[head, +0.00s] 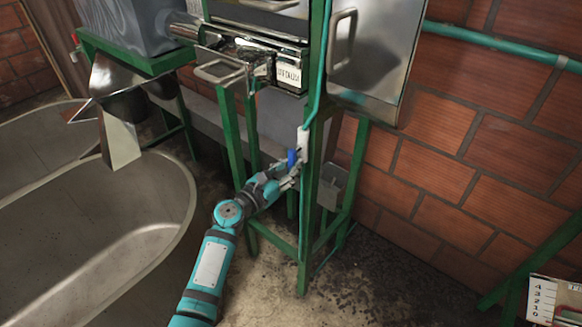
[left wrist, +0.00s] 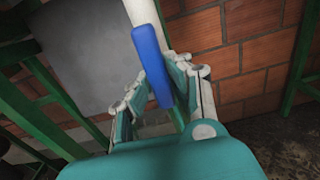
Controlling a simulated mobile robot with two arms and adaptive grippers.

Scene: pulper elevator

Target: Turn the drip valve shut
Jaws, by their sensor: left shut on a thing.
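The drip valve has a blue lever handle (head: 292,158) on a white pipe body (head: 302,141), below a thin teal pipe on the green frame. My left gripper (head: 290,175) reaches it from the lower left. In the left wrist view the blue handle (left wrist: 153,66) stands tilted, its lower end between the two fingers of my left gripper (left wrist: 168,92). The fingers are shut on the handle. The white pipe (left wrist: 140,12) shows behind its upper end. The exact contact on the handle is partly hidden in the head view. My right gripper is in neither view.
Green frame legs (head: 308,220) stand right beside the gripper. A grey box (head: 331,186) is fixed low on the frame. A metal cabinet (head: 375,60) is above. A large grey basin (head: 90,240) lies to the left. A brick wall (head: 450,150) is behind.

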